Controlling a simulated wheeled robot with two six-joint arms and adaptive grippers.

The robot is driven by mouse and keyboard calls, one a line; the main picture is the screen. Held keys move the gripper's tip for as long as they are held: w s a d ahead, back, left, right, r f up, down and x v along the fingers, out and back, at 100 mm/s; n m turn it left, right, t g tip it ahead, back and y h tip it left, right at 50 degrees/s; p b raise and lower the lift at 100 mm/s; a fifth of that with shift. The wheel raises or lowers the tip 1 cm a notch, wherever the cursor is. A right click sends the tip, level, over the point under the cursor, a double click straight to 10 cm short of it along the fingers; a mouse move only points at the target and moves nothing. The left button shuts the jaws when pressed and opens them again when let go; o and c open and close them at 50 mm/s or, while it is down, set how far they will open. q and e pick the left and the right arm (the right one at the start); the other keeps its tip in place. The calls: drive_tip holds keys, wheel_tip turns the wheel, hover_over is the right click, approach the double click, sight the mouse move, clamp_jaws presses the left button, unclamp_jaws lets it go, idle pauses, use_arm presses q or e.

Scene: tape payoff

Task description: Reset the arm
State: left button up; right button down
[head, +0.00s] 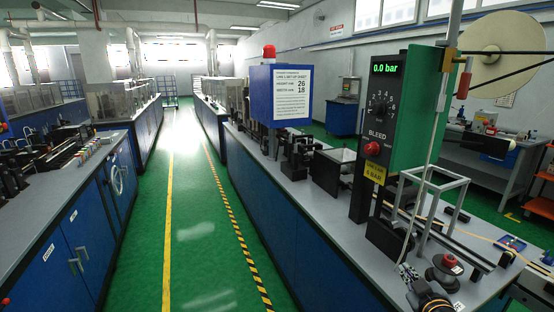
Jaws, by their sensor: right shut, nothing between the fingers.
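My right gripper (407,271) shows at the bottom right, over the near part of the right bench. It is shut with nothing between its fingers, and my arm behind it is partly cut off by the lower edge. My left gripper is out of view. A green and dark control panel (380,130) stands on the bench, up and left of the gripper. Its display (384,69) reads 0.0 bar. It carries a numbered dial (379,106), a red knob (372,149) below the word BLEED and a yellow 6 BAR label (375,173). A cream tape reel (503,48) hangs at the upper right.
A white-framed stand (430,205) and a dark round part with a red top (445,268) stand close to my right gripper. A blue box (262,98) with a notice and red lamp stands further along the bench (310,200). The green aisle floor (200,220) is clear.

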drive_tip(key=s+a+f+m+g, duration=0.1)
drive_tip(key=s+a+f+g, duration=0.4)
drive_tip(key=s, duration=0.4)
drive_tip(key=s+a+f+m+g+y, duration=0.1)
drive_tip(key=s+a+f+m+g, duration=0.15)
drive_tip(key=s+f, duration=0.45)
drive_tip(key=s+a+f+m+g, duration=0.1)
drive_tip(key=s+a+f+g, duration=0.35)
drive_tip(key=s, duration=0.55)
drive_tip(key=s+d+f, duration=0.1)
drive_tip(key=d+f, duration=0.1)
drive_tip(key=f, duration=1.2)
drive_tip(key=s+d+f, duration=0.1)
drive_tip(key=d+f, duration=0.1)
drive_tip(key=f, duration=1.1)
drive_tip(key=s+d+f+g, duration=0.1)
drive_tip(key=s+f, duration=1.4)
drive_tip(key=s, duration=0.3)
drive_tip(key=shift+s+f+g, duration=0.3)
drive_tip(key=shift+g, duration=0.1)
